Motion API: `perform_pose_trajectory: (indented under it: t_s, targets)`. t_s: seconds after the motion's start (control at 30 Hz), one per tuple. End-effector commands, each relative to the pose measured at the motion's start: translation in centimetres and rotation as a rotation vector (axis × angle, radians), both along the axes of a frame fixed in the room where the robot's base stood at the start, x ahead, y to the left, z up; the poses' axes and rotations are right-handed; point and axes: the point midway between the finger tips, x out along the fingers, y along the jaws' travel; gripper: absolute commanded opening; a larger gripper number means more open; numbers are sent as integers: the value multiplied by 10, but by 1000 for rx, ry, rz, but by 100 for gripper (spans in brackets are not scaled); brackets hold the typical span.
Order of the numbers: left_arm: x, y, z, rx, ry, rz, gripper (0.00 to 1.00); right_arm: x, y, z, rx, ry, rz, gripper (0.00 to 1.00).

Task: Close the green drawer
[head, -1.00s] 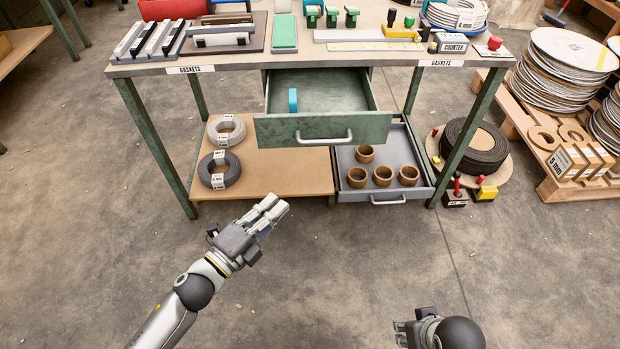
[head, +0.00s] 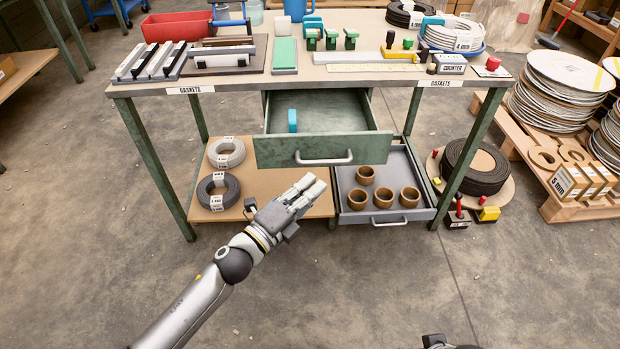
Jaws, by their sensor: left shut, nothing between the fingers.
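The green drawer (head: 275,152) under the worktable is pulled out, with a light bar handle (head: 323,160) across its front. A small teal block (head: 292,121) stands inside it at the left. My left gripper (head: 313,188) is shut and empty. In the picture it shows just below the drawer front, under the handle, with a gap between; the depth between them is hard to judge. My right arm shows only as a small dark part at the bottom edge, and its fingers are out of view.
Below the green drawer, a grey drawer (head: 428,213) with several brown rings is also pulled out. A lower shelf (head: 262,205) holds two coils. The worktable top (head: 300,74) is crowded. A cable coil (head: 475,166) and loaded pallet (head: 530,150) stand at right. Floor in front is clear.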

Motion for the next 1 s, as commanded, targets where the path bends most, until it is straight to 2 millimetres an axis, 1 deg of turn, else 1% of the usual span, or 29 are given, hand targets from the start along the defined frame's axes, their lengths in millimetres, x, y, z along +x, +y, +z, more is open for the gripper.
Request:
perform_pose_trajectory:
  t_s: [0.03,0.1,0.2,0.37,0.63,0.77,0.87,0.97,1.0]
  targets:
    - [6,1,1,1,-1,-1,0,0,0,0,0,-1,0,40]
    - [12,1,2,1,-1,-2,0,0,0,1,0,1,0,40]
    - [18,2,3,1,1,-2,0,-1,0,3,0,1,0,40]
    - [21,3,4,-1,1,-2,0,1,0,8,2,-10,0,40]
    - [21,3,4,-1,1,-2,0,-1,0,6,1,-5,-1,40]
    - [26,4,3,-1,1,-1,0,-2,0,5,1,-2,-1,40]
    - [36,5,4,-1,0,-1,0,-3,0,5,0,3,-1,40]
    - [52,7,3,0,-1,0,0,-8,-1,21,1,-11,-1,40]
    - [60,8,3,0,-3,0,0,-10,-1,27,2,-13,-1,40]
